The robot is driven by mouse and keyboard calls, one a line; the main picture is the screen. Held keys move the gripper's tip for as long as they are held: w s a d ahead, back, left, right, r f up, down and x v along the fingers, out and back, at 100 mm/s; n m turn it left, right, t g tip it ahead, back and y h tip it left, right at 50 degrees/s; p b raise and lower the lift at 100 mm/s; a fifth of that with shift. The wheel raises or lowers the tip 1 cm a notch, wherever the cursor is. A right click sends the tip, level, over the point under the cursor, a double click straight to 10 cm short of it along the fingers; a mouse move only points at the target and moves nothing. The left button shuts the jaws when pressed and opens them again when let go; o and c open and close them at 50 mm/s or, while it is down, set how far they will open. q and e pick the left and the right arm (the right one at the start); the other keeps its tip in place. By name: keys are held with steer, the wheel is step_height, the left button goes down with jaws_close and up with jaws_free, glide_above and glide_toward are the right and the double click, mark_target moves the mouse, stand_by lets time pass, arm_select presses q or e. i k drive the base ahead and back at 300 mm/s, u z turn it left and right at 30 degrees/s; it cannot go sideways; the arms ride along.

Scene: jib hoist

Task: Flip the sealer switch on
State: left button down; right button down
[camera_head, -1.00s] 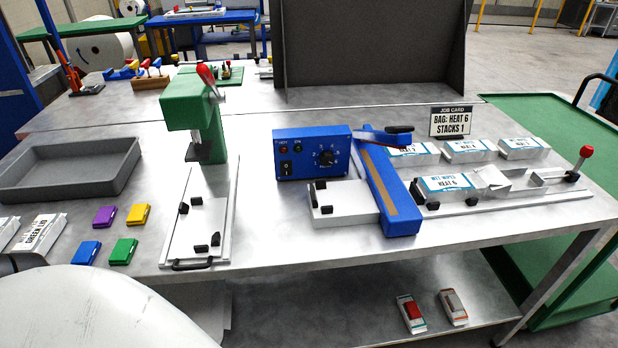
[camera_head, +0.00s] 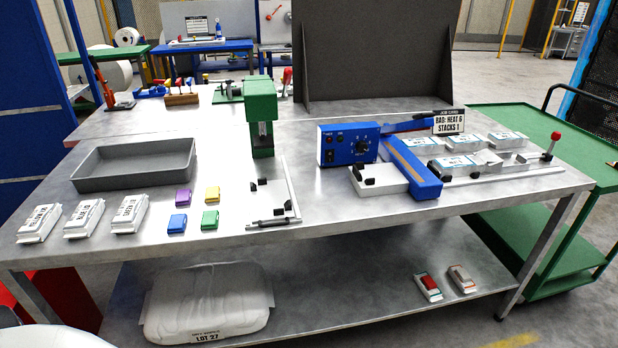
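The blue sealer control box (camera_head: 347,145) stands on the steel bench, right of centre. The blue sealer arm (camera_head: 411,166) with a tan strip lies to the right of the box, beside a white platform (camera_head: 379,180). A job card (camera_head: 448,122) behind reads "BAG: HEAT 6 STACKS 1". Neither gripper shows in the head view.
A green press (camera_head: 262,115) stands left of the sealer. A grey tray (camera_head: 133,164), white packs (camera_head: 84,217) and several coloured blocks (camera_head: 194,208) lie on the left. More packs (camera_head: 456,162) lie right of the sealer. The bench front before the sealer is clear.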

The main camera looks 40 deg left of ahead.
mark_target(330, 153)
steer(key=u, duration=0.95)
steer(key=i, duration=0.2)
steer(key=u, duration=0.05)
